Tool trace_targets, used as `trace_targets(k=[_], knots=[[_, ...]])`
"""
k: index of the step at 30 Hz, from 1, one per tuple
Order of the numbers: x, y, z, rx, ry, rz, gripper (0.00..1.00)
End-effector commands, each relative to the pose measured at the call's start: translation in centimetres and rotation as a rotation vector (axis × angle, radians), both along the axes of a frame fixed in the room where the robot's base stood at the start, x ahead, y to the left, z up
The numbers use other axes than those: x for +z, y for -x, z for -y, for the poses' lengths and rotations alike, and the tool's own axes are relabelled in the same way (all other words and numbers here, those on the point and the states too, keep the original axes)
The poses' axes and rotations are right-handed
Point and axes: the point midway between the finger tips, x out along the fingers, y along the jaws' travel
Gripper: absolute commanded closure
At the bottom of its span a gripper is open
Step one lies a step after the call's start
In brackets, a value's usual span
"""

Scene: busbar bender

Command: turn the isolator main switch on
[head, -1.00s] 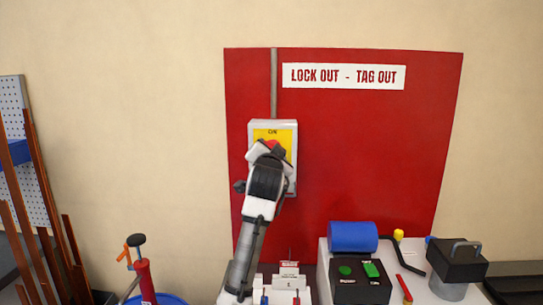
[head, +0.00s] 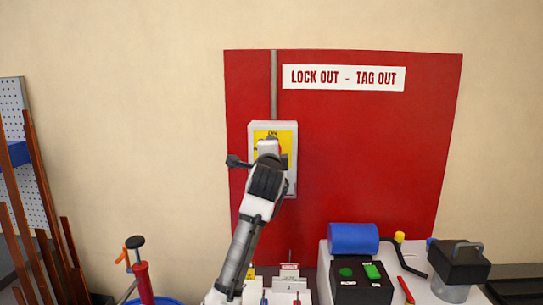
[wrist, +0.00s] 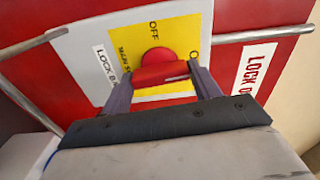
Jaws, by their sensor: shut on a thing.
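The isolator main switch is a grey box with a yellow plate (head: 287,136) on the red board, with "ON" at its top in the head view. In the wrist view its red knob (wrist: 158,58) sits on the yellow plate (wrist: 183,32). My gripper (wrist: 162,73) is shut on the knob's handle, one finger at each end. The handle's white mark points right in the wrist view, toward a partly hidden label starting with "O"; "OFF" stands above the knob. In the head view my gripper (head: 269,148) hides most of the knob.
The red board (head: 375,150) carries a "LOCK OUT - TAG OUT" sign (head: 343,77). A grey pipe (head: 274,85) runs above the box. Copper bars (head: 35,185) lean at left.

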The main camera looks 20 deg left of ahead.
Motion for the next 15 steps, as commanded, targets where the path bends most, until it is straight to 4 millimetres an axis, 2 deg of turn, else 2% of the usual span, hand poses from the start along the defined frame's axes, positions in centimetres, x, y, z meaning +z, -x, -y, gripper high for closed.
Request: trace_targets(k=[15], knots=[[-0.14,0.00,-0.05,0.001,-0.080,-0.026,0.61]])
